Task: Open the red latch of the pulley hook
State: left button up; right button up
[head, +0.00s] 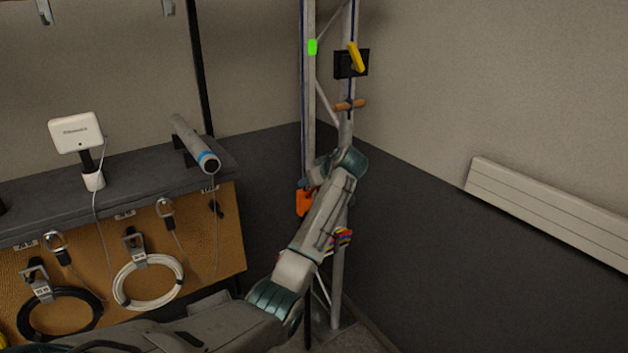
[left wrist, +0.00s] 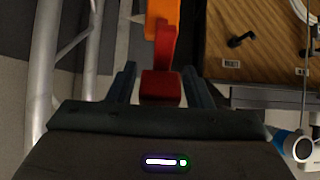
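The pulley hook is an orange body (head: 304,202) hanging by the truss in the head view, partly behind my left arm. Its orange lower part (left wrist: 164,14) shows at the top of the left wrist view. The red latch (left wrist: 161,86) is a red bar ending in a block that points toward my palm. My left gripper (left wrist: 160,78) has its fingers apart, one on each side of the red block, with a narrow gap visible on both sides. In the head view this gripper is mostly hidden by my own arm. My right gripper is not in view.
The metal truss (head: 311,110) stands in the corner, with a black box with a yellow lever (head: 356,58) and a wooden handle (head: 349,105) above my arm. A workbench (head: 120,185) with hanging cable coils is at left. A white wall rail (head: 550,210) is at right.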

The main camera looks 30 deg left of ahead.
pick_arm(q)
jog(key=shift+f, duration=0.1)
jog(key=shift+s+d+r+b, duration=0.1)
jog(key=shift+d+r+b, duration=0.2)
jog(key=shift+d, duration=0.1)
jog(key=b+v, duration=0.3)
jog(key=v, duration=0.6)
jog(key=shift+s+d+r, duration=0.15)
jog(key=shift+d+r, duration=0.05)
jog(key=shift+r, duration=0.1)
